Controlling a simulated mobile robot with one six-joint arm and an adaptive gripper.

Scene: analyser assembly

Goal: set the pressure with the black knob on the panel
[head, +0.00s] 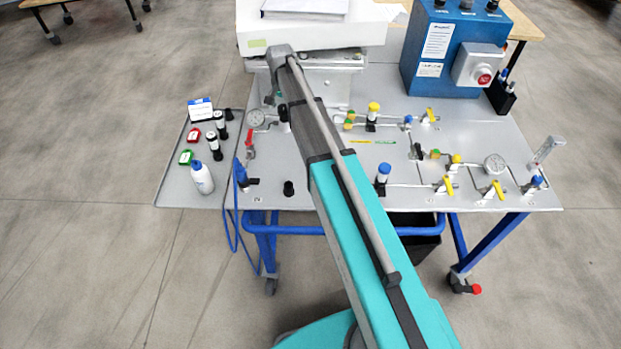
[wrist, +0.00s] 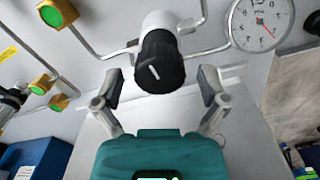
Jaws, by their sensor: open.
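In the wrist view the black knob (wrist: 160,72) sits on the end of a white cylinder, with a white line on its face tilted from vertical. My gripper (wrist: 160,88) is open, with one finger to the left of the knob and one to the right, and visible gaps on both sides. The round gauge (wrist: 262,22) beside it has a red needle pointing to the lower right. The gauge also shows in the head view (head: 256,118) on the panel (head: 330,190). There my gripper is mostly hidden behind my arm.
Thin metal pipes and yellow-green fittings (wrist: 58,13) run near the knob. A blue box with a red button (head: 484,77) stands at the back right. A side tray (head: 172,188) holds a white bottle (head: 201,178) and small vials. Other valves and gauges fill the panel's right half.

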